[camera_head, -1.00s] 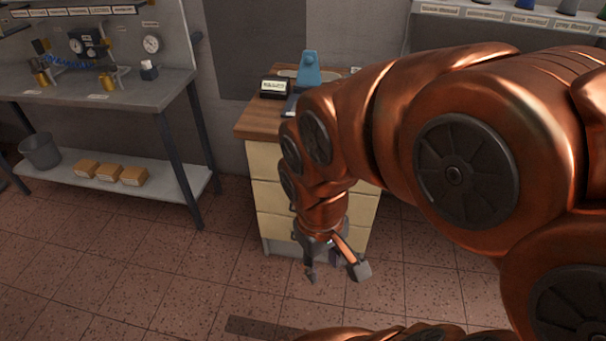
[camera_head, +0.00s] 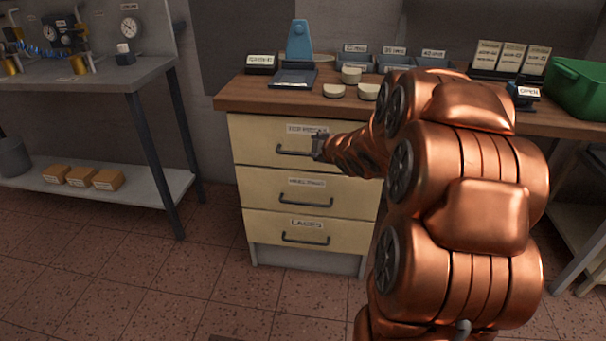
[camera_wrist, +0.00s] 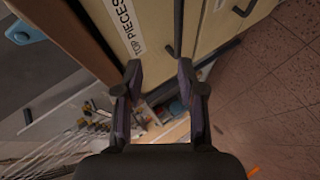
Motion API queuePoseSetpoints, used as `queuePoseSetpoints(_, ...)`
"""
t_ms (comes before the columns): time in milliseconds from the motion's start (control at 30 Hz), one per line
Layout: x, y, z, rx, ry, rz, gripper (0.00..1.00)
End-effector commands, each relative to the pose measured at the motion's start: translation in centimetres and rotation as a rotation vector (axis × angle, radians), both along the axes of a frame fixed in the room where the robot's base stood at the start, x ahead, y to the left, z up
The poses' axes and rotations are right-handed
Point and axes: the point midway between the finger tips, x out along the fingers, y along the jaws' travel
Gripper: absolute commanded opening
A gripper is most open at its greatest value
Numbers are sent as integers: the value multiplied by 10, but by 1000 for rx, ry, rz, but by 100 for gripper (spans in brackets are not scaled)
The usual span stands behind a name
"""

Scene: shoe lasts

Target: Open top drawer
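A cream drawer cabinet (camera_head: 240,185) stands under a wooden worktop. Its top drawer (camera_head: 262,133) has a label reading "TOP PIECES" and a dark bar handle (camera_head: 292,151); the drawer looks closed. My gripper (camera_head: 318,147) is at the right end of this handle and partly covers the drawer front. In the wrist view, my gripper (camera_wrist: 160,75) has its two fingers apart with a gap between them. The top drawer's label (camera_wrist: 130,28) and dark handle (camera_wrist: 178,25) show just beyond the fingertips. I cannot tell whether a finger touches the handle.
Two lower drawers with handles (camera_head: 305,202) (camera_head: 305,240) look closed. The worktop (camera_head: 240,95) carries a blue stand (camera_head: 299,45), pale discs, labelled bins and a green crate (camera_head: 578,88). A grey bench (camera_head: 100,85) stands left. Floor before the cabinet is clear.

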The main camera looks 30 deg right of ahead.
Motion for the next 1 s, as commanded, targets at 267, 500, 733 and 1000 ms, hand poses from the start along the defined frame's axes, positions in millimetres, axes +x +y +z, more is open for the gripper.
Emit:
queuePoseSetpoints(267,18,-19,-64,-143,-212,227,39)
queuePoseSetpoints(500,17,-20,-73,-195,-308,312,39)
queuePoseSetpoints(733,31,-18,-73,-202,-322,324,39)
queuePoseSetpoints(1000,65,-15,-78,-200,-321,322,39)
